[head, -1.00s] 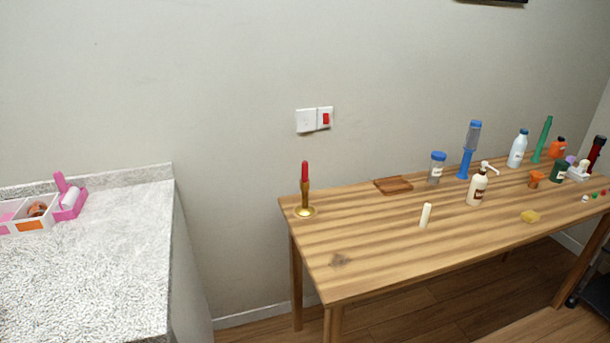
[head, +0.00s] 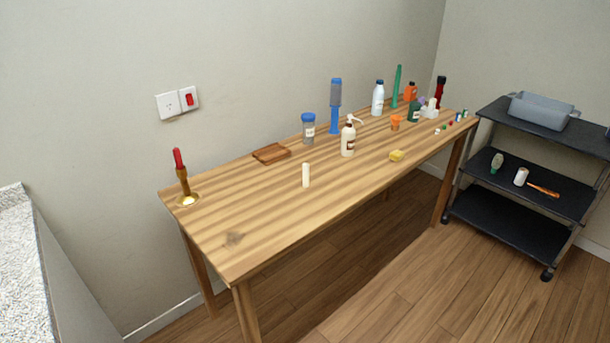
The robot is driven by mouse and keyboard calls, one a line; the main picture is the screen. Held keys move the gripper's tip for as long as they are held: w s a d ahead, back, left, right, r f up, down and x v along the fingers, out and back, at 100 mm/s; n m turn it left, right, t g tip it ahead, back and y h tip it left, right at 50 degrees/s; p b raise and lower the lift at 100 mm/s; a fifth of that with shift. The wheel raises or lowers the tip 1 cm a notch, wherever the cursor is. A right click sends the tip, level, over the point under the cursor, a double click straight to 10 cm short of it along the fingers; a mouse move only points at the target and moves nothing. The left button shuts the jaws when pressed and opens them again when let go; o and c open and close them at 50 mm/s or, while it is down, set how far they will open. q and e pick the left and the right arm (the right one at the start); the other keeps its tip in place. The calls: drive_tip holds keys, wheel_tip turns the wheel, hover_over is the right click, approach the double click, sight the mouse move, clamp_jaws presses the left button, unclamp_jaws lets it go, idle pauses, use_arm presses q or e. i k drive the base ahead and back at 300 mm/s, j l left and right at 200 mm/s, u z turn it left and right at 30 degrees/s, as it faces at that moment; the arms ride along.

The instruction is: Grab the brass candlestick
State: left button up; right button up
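The brass candlestick (head: 184,188) stands upright at the left end of the wooden table (head: 225,232), near its back edge. It has a round dish base and a red candle (head: 178,159) in its top. Neither of my grippers shows in the head view, and nothing is touching the candlestick.
A wooden tray (head: 271,153), a white candle-like piece (head: 306,175), a pump bottle (head: 348,139) and several other bottles stand farther right on the table. A black shelf cart (head: 533,130) is at the right. A speckled counter (head: 18,270) is at the left. Wooden floor (head: 400,285) in front is clear.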

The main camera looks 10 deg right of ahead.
sight(189, 197)
drive_tip(key=i+l+u, duration=0.15)
drive_tip(key=i+l, duration=0.65)
drive_tip(key=i, duration=0.1)
